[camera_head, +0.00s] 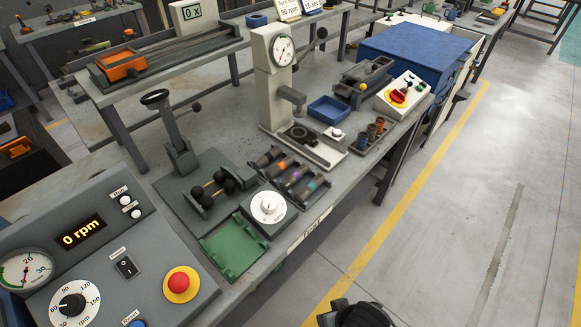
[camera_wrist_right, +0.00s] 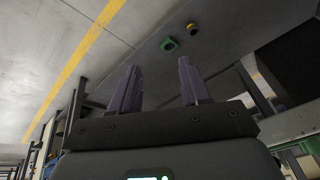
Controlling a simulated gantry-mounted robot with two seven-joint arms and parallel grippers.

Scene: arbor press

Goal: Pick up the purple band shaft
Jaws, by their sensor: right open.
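The purple band shaft (camera_head: 294,177) lies in a dark tray on the workbench in the head view. It sits among similar dark shafts, with an orange band shaft (camera_head: 280,167) on one side and a teal band shaft (camera_head: 308,189) on the other. My right gripper (camera_wrist_right: 158,85) shows in the right wrist view with its two fingers apart and nothing between them. It is over the floor, away from the shafts. My left gripper is not in view.
A white dial unit (camera_head: 268,208) and a green fixture (camera_head: 232,248) stand beside the shaft tray. The arbor press (camera_head: 272,85) with its gauge rises behind it. A control panel (camera_head: 105,255) fills the lower left. Open floor lies to the right.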

